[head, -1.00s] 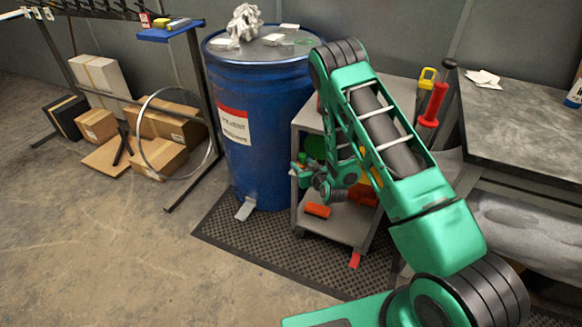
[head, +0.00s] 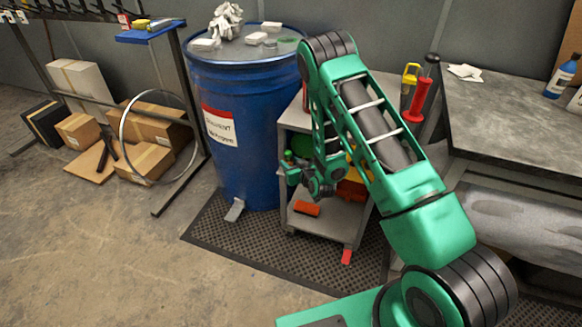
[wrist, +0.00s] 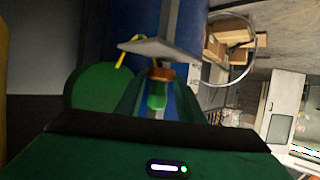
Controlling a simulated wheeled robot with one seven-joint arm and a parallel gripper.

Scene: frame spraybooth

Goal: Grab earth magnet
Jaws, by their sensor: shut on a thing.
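In the wrist view, my gripper (wrist: 158,98) is shut on a small round piece with a copper-coloured band and a green body, apparently the earth magnet (wrist: 160,74). Its far end is close to a grey metal plate and post (wrist: 165,47); I cannot tell whether they touch. A short yellow strand (wrist: 126,52) shows beside it. In the head view, my gripper (head: 291,172) is at the left side of the grey cart (head: 298,118), by the blue drum (head: 245,160). The magnet is too small to make out there.
The cart stands on a black mat (head: 215,238), with an orange item (head: 307,208) on its lower shelf. A grey workbench (head: 510,125) is at right. Cardboard boxes (head: 147,160) and a large hoop (head: 122,125) are at left. The floor at front left is clear.

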